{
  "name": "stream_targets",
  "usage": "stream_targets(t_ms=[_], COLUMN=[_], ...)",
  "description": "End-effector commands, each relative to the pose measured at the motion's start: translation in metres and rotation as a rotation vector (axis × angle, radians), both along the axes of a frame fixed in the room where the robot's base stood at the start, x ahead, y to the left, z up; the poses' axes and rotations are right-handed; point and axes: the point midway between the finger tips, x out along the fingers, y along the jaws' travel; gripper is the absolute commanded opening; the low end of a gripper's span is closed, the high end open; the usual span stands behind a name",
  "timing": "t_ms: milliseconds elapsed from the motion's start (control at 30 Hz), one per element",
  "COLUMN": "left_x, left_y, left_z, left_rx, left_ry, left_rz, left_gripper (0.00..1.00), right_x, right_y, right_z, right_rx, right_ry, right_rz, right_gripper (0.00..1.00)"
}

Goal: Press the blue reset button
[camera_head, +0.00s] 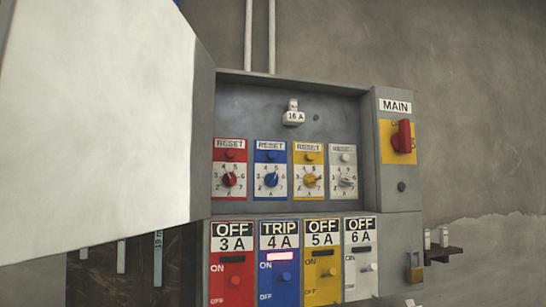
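The blue reset button (271,155) is a small round button under the word RESET on the blue panel (258,181). A blue dial (271,180) sits just below it on the same panel. The panel is second from the left inside the open grey electrical box (340,90). Below it, a blue breaker (279,280) reads TRIP 4 A, with a lit pale pink strip and a blue lever. Neither of my grippers is in view.
Red (229,183), yellow (309,182) and white (343,183) reset panels flank the blue one. The white open door (95,120) fills the left. A red MAIN switch (402,137) is at right. A padlock (415,270) hangs near a small shelf (443,252).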

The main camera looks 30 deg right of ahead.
Motion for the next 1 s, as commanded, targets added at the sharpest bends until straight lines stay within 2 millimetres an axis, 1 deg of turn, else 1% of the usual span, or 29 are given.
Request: stream_targets(t_ms=[33, 67, 667, 1000], left_x=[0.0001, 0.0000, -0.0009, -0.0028], left_y=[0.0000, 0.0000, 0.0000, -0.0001], left_z=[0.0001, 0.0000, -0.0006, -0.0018], left_rx=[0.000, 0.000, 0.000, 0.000], left_ry=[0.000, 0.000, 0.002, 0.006], left_rz=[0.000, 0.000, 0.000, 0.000], left_gripper=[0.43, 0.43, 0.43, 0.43], right_x=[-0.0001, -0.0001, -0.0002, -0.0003], right_y=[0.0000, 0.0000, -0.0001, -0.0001], right_z=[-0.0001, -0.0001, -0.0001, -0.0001], right_rx=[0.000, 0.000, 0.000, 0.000], right_ry=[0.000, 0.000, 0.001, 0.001], right_rz=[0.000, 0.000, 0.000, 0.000], right_gripper=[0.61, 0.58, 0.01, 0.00])
